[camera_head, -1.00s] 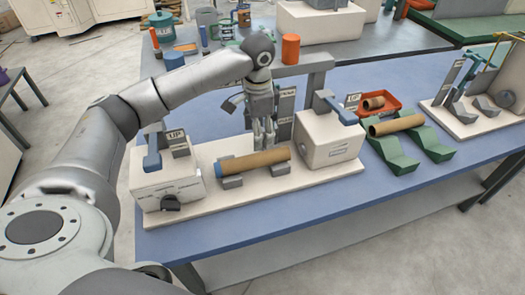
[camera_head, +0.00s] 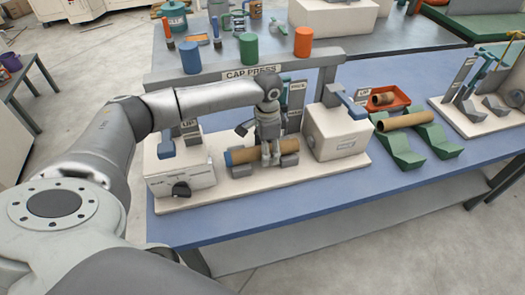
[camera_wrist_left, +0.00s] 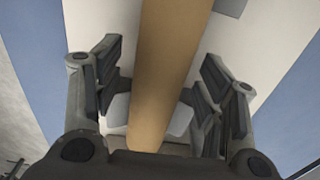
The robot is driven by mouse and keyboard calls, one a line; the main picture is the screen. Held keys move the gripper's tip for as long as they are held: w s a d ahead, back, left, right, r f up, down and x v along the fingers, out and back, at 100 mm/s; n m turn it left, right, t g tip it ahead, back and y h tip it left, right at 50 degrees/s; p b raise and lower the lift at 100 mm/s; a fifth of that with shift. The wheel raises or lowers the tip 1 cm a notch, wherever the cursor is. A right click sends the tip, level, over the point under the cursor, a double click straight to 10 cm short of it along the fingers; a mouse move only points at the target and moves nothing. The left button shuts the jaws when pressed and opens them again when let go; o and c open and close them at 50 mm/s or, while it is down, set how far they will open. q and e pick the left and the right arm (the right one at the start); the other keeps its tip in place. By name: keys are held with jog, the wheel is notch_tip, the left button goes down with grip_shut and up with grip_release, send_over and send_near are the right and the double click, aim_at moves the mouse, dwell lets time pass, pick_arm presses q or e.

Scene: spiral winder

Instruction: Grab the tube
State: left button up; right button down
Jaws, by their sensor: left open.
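A brown cardboard tube (camera_head: 286,147) lies across the grey supports of the cap press, with blue at its left end. In the left wrist view the tube (camera_wrist_left: 163,70) runs up between my fingers. My left gripper (camera_head: 269,161) is down over the tube's middle from above. In the left wrist view my left gripper (camera_wrist_left: 160,58) is open, one finger on each side of the tube, with gaps on both sides. A second tube (camera_head: 405,121) rests on green cradles. My right gripper is not in view.
White press blocks stand left (camera_head: 180,178) and right (camera_head: 338,135) of the tube on a pale base board. An orange tray (camera_head: 401,109) with a short tube stands behind the green cradles (camera_head: 440,148). Blue, green and orange cylinders stand on the rack behind.

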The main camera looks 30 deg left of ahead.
pick_arm(q)
jog(key=c, duration=1.1)
jog(key=shift+r, duration=0.1)
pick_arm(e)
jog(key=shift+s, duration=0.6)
